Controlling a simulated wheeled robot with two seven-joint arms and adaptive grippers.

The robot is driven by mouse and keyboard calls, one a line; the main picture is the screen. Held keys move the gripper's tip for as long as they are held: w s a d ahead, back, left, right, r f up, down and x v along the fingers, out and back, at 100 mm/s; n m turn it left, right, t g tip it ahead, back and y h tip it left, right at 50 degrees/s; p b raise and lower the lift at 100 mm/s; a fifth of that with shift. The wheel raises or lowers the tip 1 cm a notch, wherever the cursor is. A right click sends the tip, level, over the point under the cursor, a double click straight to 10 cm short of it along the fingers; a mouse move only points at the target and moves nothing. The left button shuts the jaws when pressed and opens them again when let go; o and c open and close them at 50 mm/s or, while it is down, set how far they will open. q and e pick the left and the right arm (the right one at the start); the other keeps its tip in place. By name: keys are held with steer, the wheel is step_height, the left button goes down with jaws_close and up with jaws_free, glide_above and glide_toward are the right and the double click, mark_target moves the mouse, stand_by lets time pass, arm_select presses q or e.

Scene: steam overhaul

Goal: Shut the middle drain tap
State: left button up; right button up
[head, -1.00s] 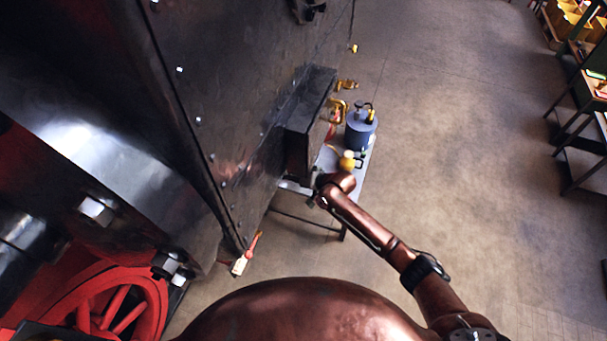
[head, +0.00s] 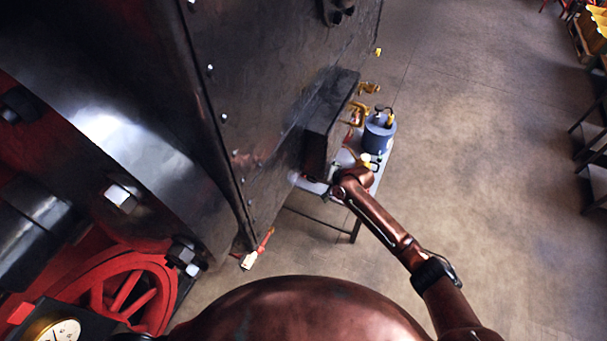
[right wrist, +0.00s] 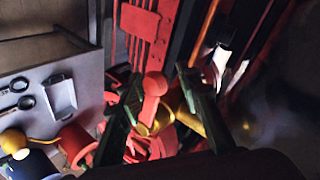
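In the right wrist view a brass tap (right wrist: 160,118) with a red rounded lever (right wrist: 154,84) shows between the two dark green fingers of my right gripper (right wrist: 162,82). The fingers stand apart on either side of the lever; I cannot tell whether either touches it. Which of the taps this is cannot be told. In the head view my right arm reaches to the lower edge of the dark engine casing (head: 265,120), and its gripper is mostly hidden there. Brass fittings (head: 368,88) show farther along the casing. My left gripper is not seen.
A small table (head: 352,222) beside the casing bears a blue can (head: 379,132). A red and white item (head: 256,250) shows at the casing's near corner. A red wheel (head: 125,290) is at lower left. Open floor (head: 470,170) lies to the right.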

steer(key=shift+o, duration=0.6)
steer(key=shift+s+d+r, duration=0.15)
steer(key=shift+s+d, duration=0.05)
steer(key=shift+d, duration=0.25)
steer(key=v, duration=1.1)
steer(key=shift+r, duration=0.15)
steer(key=shift+a, duration=0.1)
